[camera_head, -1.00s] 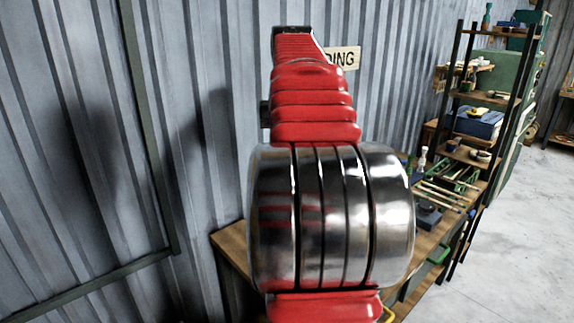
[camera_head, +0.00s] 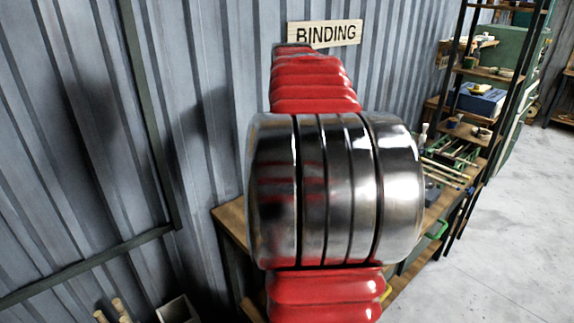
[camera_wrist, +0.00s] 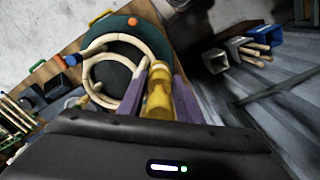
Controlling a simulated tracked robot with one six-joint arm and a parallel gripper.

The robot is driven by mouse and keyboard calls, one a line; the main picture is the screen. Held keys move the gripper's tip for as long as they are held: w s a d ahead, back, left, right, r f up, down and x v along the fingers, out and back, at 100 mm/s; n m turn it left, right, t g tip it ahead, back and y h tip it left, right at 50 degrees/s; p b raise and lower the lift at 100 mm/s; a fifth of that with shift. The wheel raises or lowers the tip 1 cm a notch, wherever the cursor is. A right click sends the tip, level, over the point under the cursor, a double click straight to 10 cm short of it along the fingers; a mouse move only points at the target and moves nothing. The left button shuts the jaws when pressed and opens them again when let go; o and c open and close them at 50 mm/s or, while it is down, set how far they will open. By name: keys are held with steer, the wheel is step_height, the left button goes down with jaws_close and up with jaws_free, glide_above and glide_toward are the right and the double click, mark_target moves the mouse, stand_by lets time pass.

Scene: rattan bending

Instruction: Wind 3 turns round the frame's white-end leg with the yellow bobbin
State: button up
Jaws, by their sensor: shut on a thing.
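In the wrist view my gripper (camera_wrist: 158,92) has its purple fingers shut on the yellow bobbin (camera_wrist: 158,101), which sits between them. Just beyond lies the pale rattan frame (camera_wrist: 88,78), a ring with short legs, on a dark green round base (camera_wrist: 155,40). One pale leg stands close to the left finger; I cannot tell whether its end is white. Any strand from the bobbin is too small to make out. In the head view my arm hides the frame, bobbin and gripper.
A wooden bench (camera_head: 232,222) stands behind my arm, with thin rods (camera_head: 445,170) at its right. A dark shelf rack (camera_head: 490,100) stands farther right. A "BINDING" sign (camera_head: 325,33) hangs on the corrugated wall. Open bins (camera_wrist: 265,42) stand on the right in the wrist view.

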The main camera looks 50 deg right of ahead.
steer(key=shift+f, duration=3.4)
steer(key=shift+s, duration=0.1)
